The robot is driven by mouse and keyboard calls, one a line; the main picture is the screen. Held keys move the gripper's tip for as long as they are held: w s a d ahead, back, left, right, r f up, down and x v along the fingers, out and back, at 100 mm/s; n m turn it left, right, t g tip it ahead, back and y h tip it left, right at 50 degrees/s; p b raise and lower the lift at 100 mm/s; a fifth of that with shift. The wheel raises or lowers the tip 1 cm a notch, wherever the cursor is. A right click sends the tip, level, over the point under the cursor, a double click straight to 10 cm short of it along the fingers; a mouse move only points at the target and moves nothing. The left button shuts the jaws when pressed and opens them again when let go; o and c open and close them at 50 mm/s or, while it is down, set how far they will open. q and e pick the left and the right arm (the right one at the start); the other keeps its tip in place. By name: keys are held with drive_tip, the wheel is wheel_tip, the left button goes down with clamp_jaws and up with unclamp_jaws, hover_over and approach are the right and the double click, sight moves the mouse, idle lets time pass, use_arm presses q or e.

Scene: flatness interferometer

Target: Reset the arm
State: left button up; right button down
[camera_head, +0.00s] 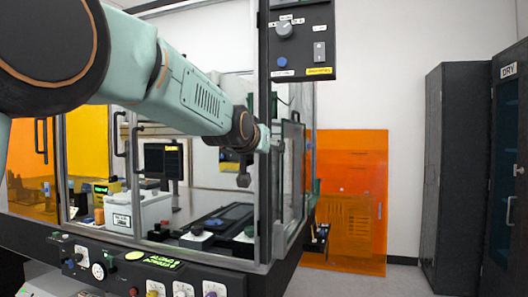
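My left arm (190,85) comes in from the upper left, pale green with dark joint rings, and reaches across the front of the glazed enclosure. Its wrist ends near the enclosure's dark front post. The small dark end of my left gripper (244,176) points down there. Its fingers are too small and dark to tell whether they are open or shut. I see nothing clearly held in it. My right arm and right gripper are not in view.
A control box (302,40) with a knob and a switch hangs at the top, close to my wrist. The enclosure's front panel (140,262) carries knobs and a green display. An orange screen (346,200) and dark cabinets (455,180) stand right. Floor shows between them.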

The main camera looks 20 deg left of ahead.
use_arm(q)
drive_tip(key=shift+s+a+f, duration=0.15)
drive_tip(key=shift+s+f, duration=0.05)
drive_tip(key=shift+f, duration=0.05)
drive_tip(key=shift+w, duration=0.15)
drive_tip(key=s+a+f+g, duration=0.15)
drive_tip(key=s+f, duration=0.35)
drive_tip(key=f, duration=1.2)
drive_tip(key=s+d+f+g, duration=0.1)
drive_tip(key=s+f+g, duration=0.3)
drive_tip(key=f, duration=1.4)
drive_tip(key=s+f+g, duration=0.3)
drive_tip(key=s+f, duration=1.2)
drive_tip(key=f, duration=0.1)
drive_tip(key=s+f+g, duration=0.2)
drive_tip(key=s+f, duration=0.2)
drive_tip(key=s, duration=0.6)
drive_tip(key=s+f+g, duration=0.2)
drive_tip(key=s+f, duration=0.2)
drive_tip(key=s, duration=0.6)
drive_tip(key=s+f+g, duration=0.3)
drive_tip(key=s+f, duration=0.2)
drive_tip(key=s, duration=0.5)
drive_tip(key=shift+s+a, duration=0.25)
